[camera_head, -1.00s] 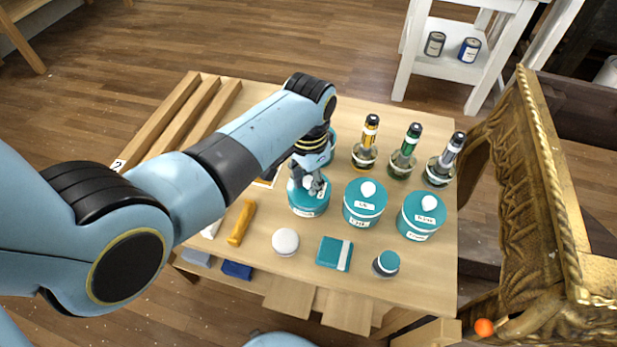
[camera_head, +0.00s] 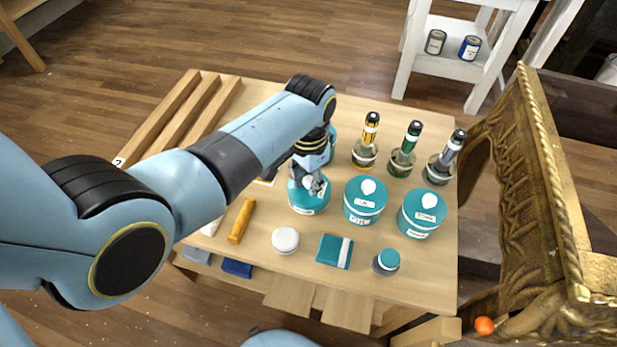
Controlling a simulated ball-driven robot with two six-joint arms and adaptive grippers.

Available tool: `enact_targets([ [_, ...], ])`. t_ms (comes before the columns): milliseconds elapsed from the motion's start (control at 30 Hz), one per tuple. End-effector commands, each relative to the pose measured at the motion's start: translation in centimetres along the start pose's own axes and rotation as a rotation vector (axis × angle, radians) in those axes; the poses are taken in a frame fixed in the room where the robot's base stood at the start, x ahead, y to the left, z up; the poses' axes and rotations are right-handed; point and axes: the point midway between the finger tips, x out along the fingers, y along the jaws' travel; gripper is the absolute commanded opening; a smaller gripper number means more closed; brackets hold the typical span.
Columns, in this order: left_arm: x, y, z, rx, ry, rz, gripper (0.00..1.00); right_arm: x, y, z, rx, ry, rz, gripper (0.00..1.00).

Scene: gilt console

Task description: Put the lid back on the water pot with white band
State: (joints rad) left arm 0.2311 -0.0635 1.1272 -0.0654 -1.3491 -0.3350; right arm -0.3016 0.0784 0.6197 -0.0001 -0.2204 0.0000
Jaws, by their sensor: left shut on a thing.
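Several teal pots stand on the wooden table. My left gripper (camera_head: 312,186) reaches down onto the left one of the front row, a teal pot (camera_head: 307,207) with a white label. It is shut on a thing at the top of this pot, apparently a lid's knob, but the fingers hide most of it. I cannot tell whether the lid rests on the rim or is just above it, and no white band shows clearly. Two neighbouring teal pots, the middle one (camera_head: 364,206) and the right one (camera_head: 422,218), wear teal lids with white knobs. My right gripper is out of view.
Bottles (camera_head: 403,158) stand behind the pots. In front lie a white round piece (camera_head: 285,240), a teal box (camera_head: 333,251) and a small teal-topped jar (camera_head: 386,262). A yellow tool (camera_head: 241,221) lies left. A gilt frame (camera_head: 535,190) stands close on the right.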

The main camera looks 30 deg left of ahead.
Motion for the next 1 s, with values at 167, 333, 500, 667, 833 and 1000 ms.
enact_targets([
  [167,-0.06,-0.02,0.00,0.000,0.001,0.000,0.00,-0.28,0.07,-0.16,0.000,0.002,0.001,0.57],
  [333,-0.01,-0.01,0.00,0.000,0.001,0.000,0.00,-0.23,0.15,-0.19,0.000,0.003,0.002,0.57],
  [500,-0.01,-0.01,0.01,0.000,0.000,0.000,0.00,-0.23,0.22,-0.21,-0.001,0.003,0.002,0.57],
  [667,-0.05,-0.01,0.01,0.000,0.000,0.000,0.00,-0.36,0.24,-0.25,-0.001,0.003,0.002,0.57],
  [833,-0.12,-0.01,0.01,0.000,0.000,0.000,0.00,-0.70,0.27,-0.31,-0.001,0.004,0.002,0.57],
  [1000,-0.06,-0.01,0.01,0.000,0.000,0.000,0.00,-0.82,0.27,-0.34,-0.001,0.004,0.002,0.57],
])
